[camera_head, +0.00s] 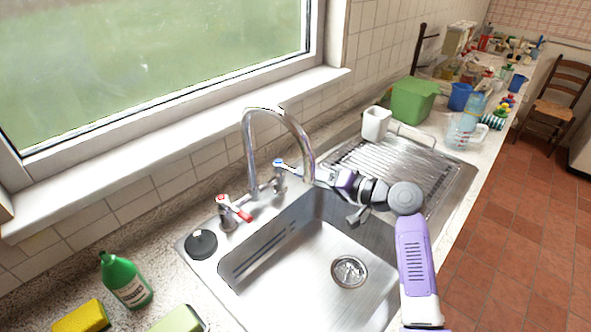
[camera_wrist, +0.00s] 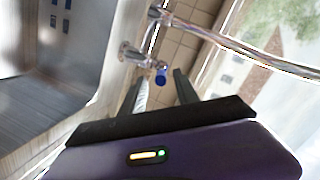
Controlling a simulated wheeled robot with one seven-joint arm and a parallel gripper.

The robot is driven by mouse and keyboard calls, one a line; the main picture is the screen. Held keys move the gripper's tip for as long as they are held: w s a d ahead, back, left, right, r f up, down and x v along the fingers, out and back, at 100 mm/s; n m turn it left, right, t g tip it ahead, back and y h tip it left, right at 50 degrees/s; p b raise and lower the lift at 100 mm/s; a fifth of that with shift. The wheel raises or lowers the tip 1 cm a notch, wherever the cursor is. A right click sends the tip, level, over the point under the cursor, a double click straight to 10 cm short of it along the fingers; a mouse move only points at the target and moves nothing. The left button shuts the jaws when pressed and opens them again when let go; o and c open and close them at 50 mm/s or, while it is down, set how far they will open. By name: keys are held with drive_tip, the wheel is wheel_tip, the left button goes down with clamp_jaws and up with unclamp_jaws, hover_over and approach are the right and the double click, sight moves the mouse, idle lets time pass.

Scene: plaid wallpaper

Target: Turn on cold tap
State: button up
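The cold tap (camera_head: 280,168) has a blue-marked handle and stands behind the sink, to the right of the spout's base. The blue end of its handle (camera_wrist: 161,76) shows in the wrist view just beyond and between my fingertips, apart from them. My gripper (camera_head: 312,172) reaches in from the right, close to the tap and partly behind the curved spout (camera_head: 247,135). In the wrist view my gripper (camera_wrist: 158,80) has its two fingers apart with nothing between them. The hot tap (camera_head: 234,208) with a red handle stands to the left.
The metal sink (camera_head: 300,290) lies below my arm, with a ribbed drainer (camera_head: 440,165) to the right. A black plug (camera_head: 202,244) and a green bottle (camera_head: 126,281) are at the left. A white cup (camera_head: 376,123) stands behind the drainer. The window sill (camera_head: 190,140) runs behind the taps.

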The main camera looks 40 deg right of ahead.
sight(293, 171)
drive_tip(key=p+x, duration=0.1)
drive_tip(key=x, duration=0.5)
drive_tip(key=shift+r, duration=0.1)
drive_tip(key=shift+s, duration=0.1)
drive_tip(key=shift+c, duration=0.3)
clamp_jaws()
idle(0.9)
